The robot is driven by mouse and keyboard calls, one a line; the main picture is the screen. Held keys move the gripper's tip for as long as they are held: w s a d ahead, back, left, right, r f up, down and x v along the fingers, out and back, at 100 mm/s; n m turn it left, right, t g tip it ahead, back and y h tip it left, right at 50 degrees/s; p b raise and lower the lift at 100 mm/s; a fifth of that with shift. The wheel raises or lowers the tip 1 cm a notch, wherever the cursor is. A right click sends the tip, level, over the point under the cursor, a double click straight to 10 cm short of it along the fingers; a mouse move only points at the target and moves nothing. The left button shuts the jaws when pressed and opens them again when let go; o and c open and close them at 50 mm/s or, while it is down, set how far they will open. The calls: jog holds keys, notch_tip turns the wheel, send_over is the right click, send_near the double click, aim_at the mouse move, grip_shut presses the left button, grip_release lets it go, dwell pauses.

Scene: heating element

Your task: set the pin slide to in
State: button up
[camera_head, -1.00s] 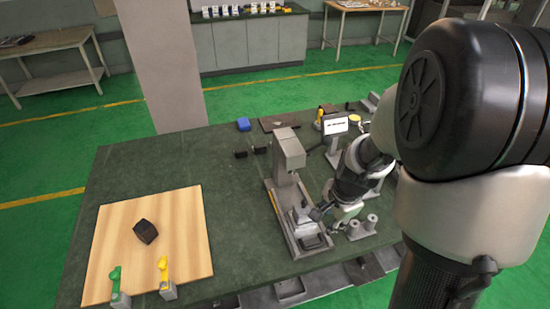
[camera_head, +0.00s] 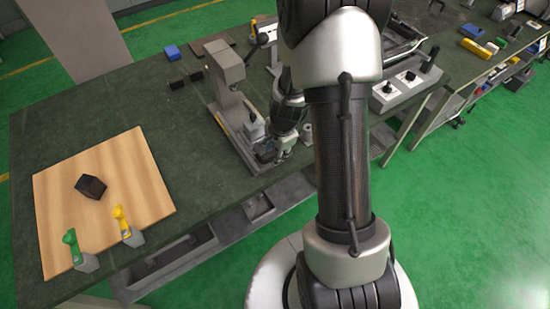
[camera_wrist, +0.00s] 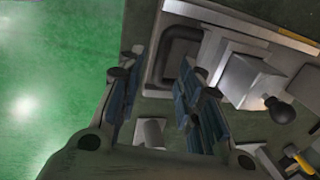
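A grey bench machine (camera_head: 225,62) with an upright column stands on the dark green table. I cannot tell for sure which of its parts is the pin slide. In the wrist view its base holds a pale grey block (camera_wrist: 240,78) with a black ball knob (camera_wrist: 280,110) on its right, and a dark rounded loop (camera_wrist: 180,52) at the upper middle. My gripper (camera_wrist: 162,85) is open and empty, its blue-padded fingers apart near the loop; contact is not clear. In the head view my gripper (camera_head: 275,153) is at the near end of the machine's base, partly hidden.
A wooden board (camera_head: 145,155) with a dark block (camera_head: 91,186) lies left. A green-handled clamp (camera_head: 72,243) and a yellow-handled one (camera_head: 122,220) stand at its front. A grey control box (camera_head: 408,82) is right of my arm. A small grey cylinder (camera_wrist: 152,132) shows below the loop.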

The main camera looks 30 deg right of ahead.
jog(key=shift+w+f+b, duration=0.15)
jog(key=shift+f+b, duration=0.1)
jog(key=shift+f, duration=0.35)
jog(key=shift+w+f+b, duration=0.15)
jog(key=shift+f+b, duration=0.05)
jog(key=shift+f, duration=0.35)
jog(key=shift+c, duration=0.4)
grip_shut()
